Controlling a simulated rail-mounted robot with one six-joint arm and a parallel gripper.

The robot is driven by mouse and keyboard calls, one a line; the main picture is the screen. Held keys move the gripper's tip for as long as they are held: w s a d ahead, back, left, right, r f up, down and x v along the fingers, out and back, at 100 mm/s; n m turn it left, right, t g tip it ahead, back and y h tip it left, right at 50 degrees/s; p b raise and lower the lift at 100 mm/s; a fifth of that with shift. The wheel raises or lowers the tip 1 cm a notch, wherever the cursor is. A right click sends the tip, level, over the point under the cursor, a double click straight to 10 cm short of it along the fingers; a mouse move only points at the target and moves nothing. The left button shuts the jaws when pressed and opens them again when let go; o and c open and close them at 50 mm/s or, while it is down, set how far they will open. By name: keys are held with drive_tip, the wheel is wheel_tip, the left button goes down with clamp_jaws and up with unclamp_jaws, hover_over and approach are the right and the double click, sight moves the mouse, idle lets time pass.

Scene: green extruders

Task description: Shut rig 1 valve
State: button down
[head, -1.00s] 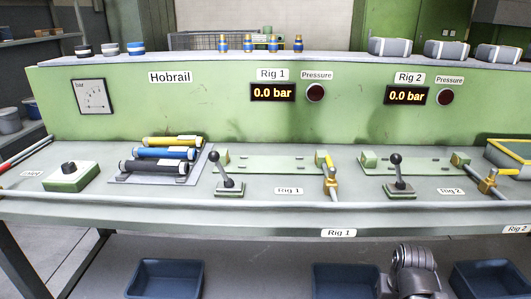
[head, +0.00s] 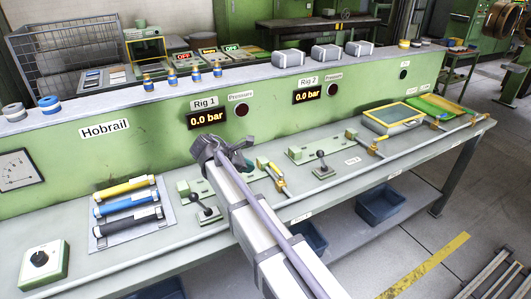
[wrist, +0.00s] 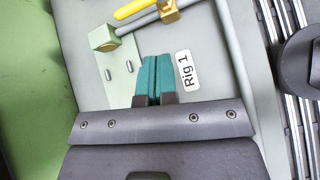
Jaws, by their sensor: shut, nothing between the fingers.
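The rig 1 valve (head: 280,184) has a brass body and a yellow handle on a grey pipe at the right end of the rig 1 plate. In the wrist view its brass body (wrist: 169,13) and yellow handle (wrist: 134,8) are at the top, the handle lying roughly along the pipe. My gripper (wrist: 155,58) has teal fingers, shut and empty, over the pale green plate below the valve in the picture and apart from it. The rig 1 display (head: 206,120) reads 0.0 bar.
A black-knobbed lever (head: 205,209) stands left of my arm. A rack (head: 133,214) holds yellow, blue and black cylinders. The rig 2 lever (head: 322,165) and rig 2 valve (head: 376,144) are farther right. A long grey rail runs along the bench's front.

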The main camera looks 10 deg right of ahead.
drive_tip(key=w+a+r+n, duration=0.1)
drive_tip(key=w+a+r+n+h, duration=0.1)
drive_tip(key=a, duration=0.1)
drive_tip(key=shift+w+n+t, duration=0.3)
drive_tip(key=shift+w+n, duration=0.05)
drive_tip(key=shift+n, duration=0.05)
drive_tip(key=shift+f, duration=0.1)
drive_tip(key=b, duration=0.8)
approach(273, 167)
drive_tip(key=x, duration=0.7)
drive_tip(key=shift+d+f, duration=0.1)
drive_tip(key=shift+f, duration=0.1)
drive_tip(key=shift+d, duration=0.1)
